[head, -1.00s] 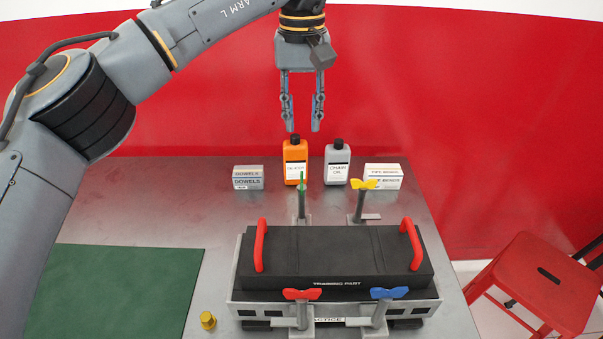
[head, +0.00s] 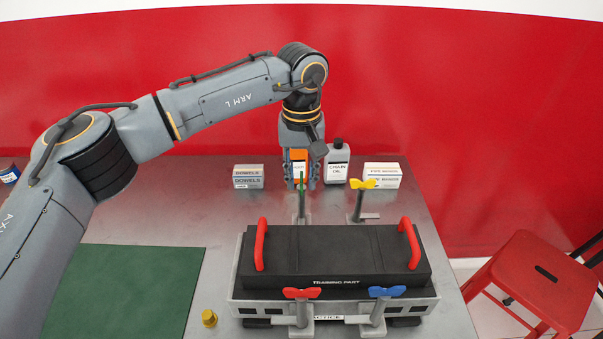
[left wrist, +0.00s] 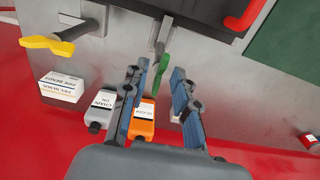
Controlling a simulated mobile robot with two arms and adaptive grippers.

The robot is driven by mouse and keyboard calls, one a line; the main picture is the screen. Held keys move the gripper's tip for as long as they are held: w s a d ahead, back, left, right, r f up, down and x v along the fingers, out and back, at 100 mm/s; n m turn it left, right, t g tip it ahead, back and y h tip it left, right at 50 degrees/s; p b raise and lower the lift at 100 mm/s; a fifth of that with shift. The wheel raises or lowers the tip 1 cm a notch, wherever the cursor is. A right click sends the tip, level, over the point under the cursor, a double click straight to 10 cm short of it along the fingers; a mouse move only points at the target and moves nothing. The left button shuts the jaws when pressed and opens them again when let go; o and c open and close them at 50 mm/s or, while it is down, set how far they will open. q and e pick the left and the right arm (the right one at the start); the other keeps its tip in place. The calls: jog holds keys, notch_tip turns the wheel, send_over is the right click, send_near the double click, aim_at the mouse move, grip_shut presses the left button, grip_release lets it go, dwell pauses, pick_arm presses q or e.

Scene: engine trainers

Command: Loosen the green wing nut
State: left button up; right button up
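The green wing nut (head: 301,181) sits on a grey post behind the black training part (head: 335,262), seen edge-on in the head view. My left gripper (head: 301,184) is open, pointing down, with a finger on either side of the green wing nut in the head view. In the left wrist view the green wing nut (left wrist: 161,72) shows between the tips of the open left gripper (left wrist: 160,75), nearer the left-hand finger; I cannot tell whether it touches. My right gripper is in no view.
A yellow wing nut (head: 362,184) stands to the right. Red (head: 302,293) and blue (head: 388,292) wing nuts are at the front. An orange bottle (left wrist: 141,123), a grey bottle (head: 337,164) and boxes stand behind. A green mat (head: 120,290) lies at left.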

pick_arm(q)
grip_shut()
jog(key=shift+n, duration=0.3)
jog(key=n+b, duration=0.1)
jog(key=n, duration=0.1)
jog(key=shift+n, duration=0.3)
jog(key=n+b, duration=0.1)
jog(key=n, duration=0.2)
jog(key=shift+n, duration=0.3)
jog(key=n+b, duration=0.1)
jog(key=n, duration=0.4)
jog(key=n+b, duration=0.1)
jog(key=n, duration=0.5)
dwell(0.4)
